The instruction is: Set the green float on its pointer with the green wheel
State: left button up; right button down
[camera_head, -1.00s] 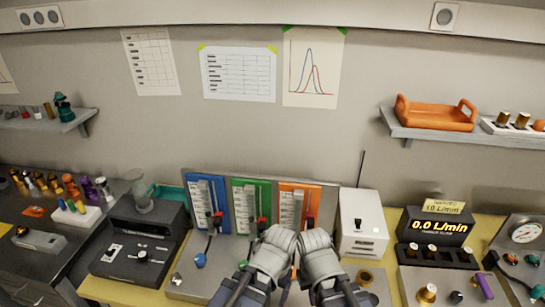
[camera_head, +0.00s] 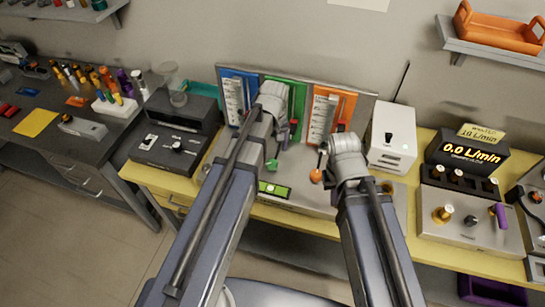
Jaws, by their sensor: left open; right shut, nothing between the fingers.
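The green flowmeter panel (camera_head: 299,92) stands between the blue panel (camera_head: 228,76) and the orange panel (camera_head: 348,100). My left arm covers much of it, and its green float and pointer cannot be made out. The green wheel (camera_head: 272,164) shows low in front of the panel, just below my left gripper (camera_head: 287,140). The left gripper is in front of the green panel; its fingers are small and partly hidden, but it is open. My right gripper (camera_head: 326,150) is shut and empty in front of the orange panel, just above the orange wheel (camera_head: 316,175).
A green bubble level (camera_head: 273,189) lies on the grey base. A black device (camera_head: 172,146) stands to the left. A white box with an antenna (camera_head: 391,138) and a 0.0 L/min display (camera_head: 468,153) stand to the right. The bench's front edge is close below.

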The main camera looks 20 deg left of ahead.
aim_at(272, 162)
pick_arm(q)
jog(key=shift+w+a+n, duration=0.25)
jog(key=shift+a+n, duration=0.05)
jog(key=shift+a, duration=0.05)
notch_tip(272, 162, down, 8)
jog(key=b, duration=0.8)
jog(key=shift+r, duration=0.1)
jog(key=shift+c, duration=0.4)
grip_shut()
